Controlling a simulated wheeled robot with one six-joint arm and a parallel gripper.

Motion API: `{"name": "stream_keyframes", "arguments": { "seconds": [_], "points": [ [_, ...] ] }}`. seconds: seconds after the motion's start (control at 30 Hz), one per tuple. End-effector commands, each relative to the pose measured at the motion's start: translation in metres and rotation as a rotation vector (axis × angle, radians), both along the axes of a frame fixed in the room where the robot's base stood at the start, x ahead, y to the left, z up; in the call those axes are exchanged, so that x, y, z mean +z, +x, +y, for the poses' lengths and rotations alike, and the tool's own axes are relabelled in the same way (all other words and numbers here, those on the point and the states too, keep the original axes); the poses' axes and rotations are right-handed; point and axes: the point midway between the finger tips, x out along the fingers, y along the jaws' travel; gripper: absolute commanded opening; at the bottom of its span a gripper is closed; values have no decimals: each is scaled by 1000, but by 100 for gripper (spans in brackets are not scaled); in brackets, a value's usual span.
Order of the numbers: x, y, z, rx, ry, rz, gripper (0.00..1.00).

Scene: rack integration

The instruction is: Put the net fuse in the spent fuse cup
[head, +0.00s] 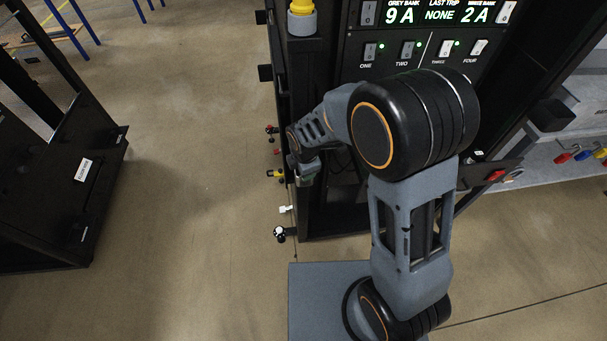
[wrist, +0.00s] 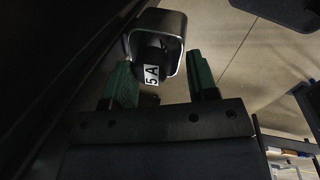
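In the wrist view, a silver cup (wrist: 157,20) with a rounded square rim is just beyond my fingertips. A dark block with a white "5 A" label (wrist: 152,74) shows at the cup's mouth, between my two green fingers. It looks like a fuse; its name is not readable. My gripper (wrist: 162,78) has its fingers spread wide, with a gap visible on the right of the block. How deep the block sits in the cup cannot be told. In the head view my gripper (head: 306,168) is low beside the rack's left side, partly hidden by my arm.
The rack's panel (head: 425,40) has lit displays and several switches. Coloured parts, such as a yellow one (head: 275,173) and a white one (head: 285,209), stick out at the rack's left edge. Another black rack (head: 70,190) stands at left. The floor (head: 200,150) between is clear.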

Motion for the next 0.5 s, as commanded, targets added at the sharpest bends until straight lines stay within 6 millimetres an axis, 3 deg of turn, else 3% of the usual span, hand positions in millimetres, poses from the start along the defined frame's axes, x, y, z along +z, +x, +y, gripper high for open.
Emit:
{"name": "stream_keyframes", "arguments": {
  "seconds": [0.33,0.5],
  "points": [
    [1,0,0,0,0,-1,62],
    [18,-3,0,0,1,-4,62]
  ]
}}
